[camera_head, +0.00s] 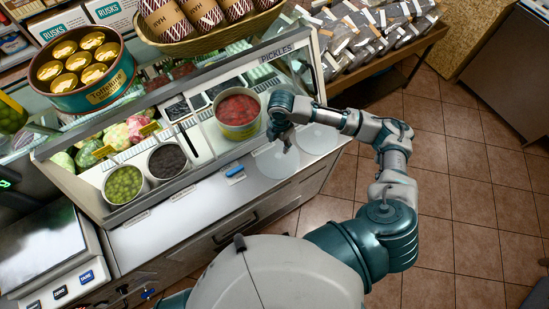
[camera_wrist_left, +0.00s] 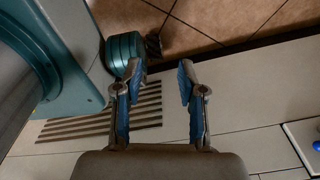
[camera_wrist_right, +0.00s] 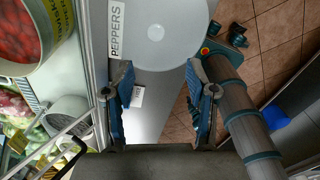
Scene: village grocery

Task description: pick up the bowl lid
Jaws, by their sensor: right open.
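Two pale translucent round lids lie flat on the steel counter ledge in the head view: one lid (camera_head: 273,163) beside and below my right gripper (camera_head: 283,137), and another lid (camera_head: 318,140) farther right, partly hidden by my forearm. In the right wrist view a round lid with a small central knob (camera_wrist_right: 157,32) lies beyond my open, empty right fingertips (camera_wrist_right: 158,75). I cannot tell which of the two it is. My left gripper (camera_wrist_left: 161,72) is open and empty in the left wrist view, over cabinet fronts and floor. It is not clearly visible in the head view.
Pots of red peppers (camera_head: 238,112), dark olives (camera_head: 167,161) and green olives (camera_head: 124,184) stand behind the ledge. The glass case (camera_head: 290,50) rises close to my right gripper. A scale (camera_head: 42,247) stands left. Tiled floor (camera_head: 465,200) is open at right.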

